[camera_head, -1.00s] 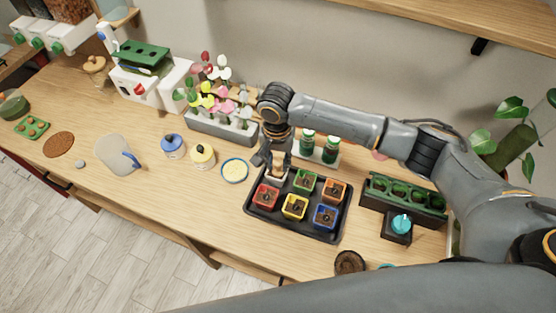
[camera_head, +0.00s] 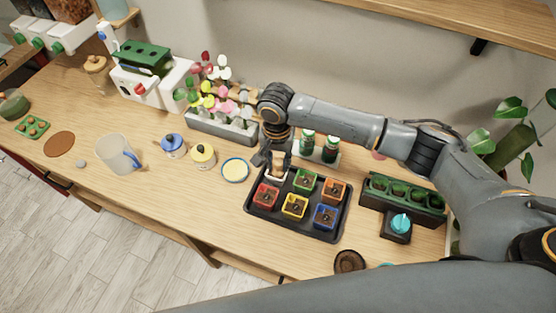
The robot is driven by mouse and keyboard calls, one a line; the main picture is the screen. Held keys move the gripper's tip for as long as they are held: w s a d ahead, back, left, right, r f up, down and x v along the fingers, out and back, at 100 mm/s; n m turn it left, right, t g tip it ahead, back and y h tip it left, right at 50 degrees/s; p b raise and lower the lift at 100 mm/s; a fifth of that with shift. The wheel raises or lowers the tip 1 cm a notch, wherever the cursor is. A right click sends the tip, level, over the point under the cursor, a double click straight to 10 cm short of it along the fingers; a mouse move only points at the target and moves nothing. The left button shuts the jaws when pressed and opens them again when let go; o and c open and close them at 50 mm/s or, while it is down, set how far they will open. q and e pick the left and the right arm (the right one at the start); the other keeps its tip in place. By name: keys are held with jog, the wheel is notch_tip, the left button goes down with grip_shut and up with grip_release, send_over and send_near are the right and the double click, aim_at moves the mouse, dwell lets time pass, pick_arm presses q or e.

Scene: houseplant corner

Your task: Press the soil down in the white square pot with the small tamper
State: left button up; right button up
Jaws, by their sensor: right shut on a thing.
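The white square pot (camera_head: 276,175) stands in the back left place of the black tray (camera_head: 297,231), partly hidden by my right gripper. My right gripper (camera_head: 271,163) points down at the pot, its fingers at the rim. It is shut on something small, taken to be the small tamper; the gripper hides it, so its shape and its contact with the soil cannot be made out. My left gripper is out of view.
Red (camera_head: 266,196), yellow (camera_head: 294,206), green (camera_head: 305,182), orange (camera_head: 333,190) and blue (camera_head: 325,216) pots crowd the tray. A flower planter (camera_head: 222,131) and green-capped bottles (camera_head: 307,142) stand behind. The front left counter is clear.

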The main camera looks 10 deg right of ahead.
jog(key=shift+r+p, duration=2.5)
jog(key=shift+p, duration=0.55)
jog(key=shift+w+r, duration=0.1)
jog(key=shift+r, duration=0.85)
